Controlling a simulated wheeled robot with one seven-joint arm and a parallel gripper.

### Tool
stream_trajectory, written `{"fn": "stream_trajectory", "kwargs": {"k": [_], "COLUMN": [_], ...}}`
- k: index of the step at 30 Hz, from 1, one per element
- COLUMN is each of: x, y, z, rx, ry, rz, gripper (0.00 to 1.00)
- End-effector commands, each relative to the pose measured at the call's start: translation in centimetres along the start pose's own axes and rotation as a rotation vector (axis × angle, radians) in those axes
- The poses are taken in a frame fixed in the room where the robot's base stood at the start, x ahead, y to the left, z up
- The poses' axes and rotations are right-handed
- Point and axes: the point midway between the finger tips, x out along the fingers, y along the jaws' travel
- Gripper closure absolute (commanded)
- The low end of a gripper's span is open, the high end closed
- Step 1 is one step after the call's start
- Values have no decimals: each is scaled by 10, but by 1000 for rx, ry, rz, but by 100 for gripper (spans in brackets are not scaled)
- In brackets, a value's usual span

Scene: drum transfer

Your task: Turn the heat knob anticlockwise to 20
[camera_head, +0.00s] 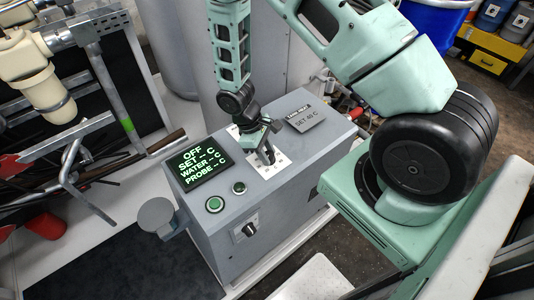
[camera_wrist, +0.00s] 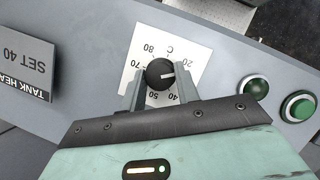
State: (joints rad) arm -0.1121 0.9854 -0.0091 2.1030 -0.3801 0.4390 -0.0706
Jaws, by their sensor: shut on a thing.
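The heat knob (camera_wrist: 160,73) is round and black with a white pointer line. It sits on a white dial plate (camera_wrist: 195,55) printed with numbers and a C. In the wrist view the pointer points to the right, between the 20 and the 40; the 30 is not readable behind a finger. My gripper (camera_wrist: 161,82) is shut on the knob, one finger on each side. In the head view my gripper (camera_head: 265,154) reaches down onto the white plate (camera_head: 279,163) on top of the grey cabinet, and the knob is hidden there.
A sign (camera_head: 305,119) reads SET 40 C.

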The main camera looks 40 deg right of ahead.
Motion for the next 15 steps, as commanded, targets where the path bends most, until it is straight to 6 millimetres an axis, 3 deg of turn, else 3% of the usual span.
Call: {"fn": "stream_trajectory", "kwargs": {"k": [15], "x": [0], "y": [-1], "z": [0], "rx": [-213], "ry": [2], "rz": [90], "gripper": [91]}}
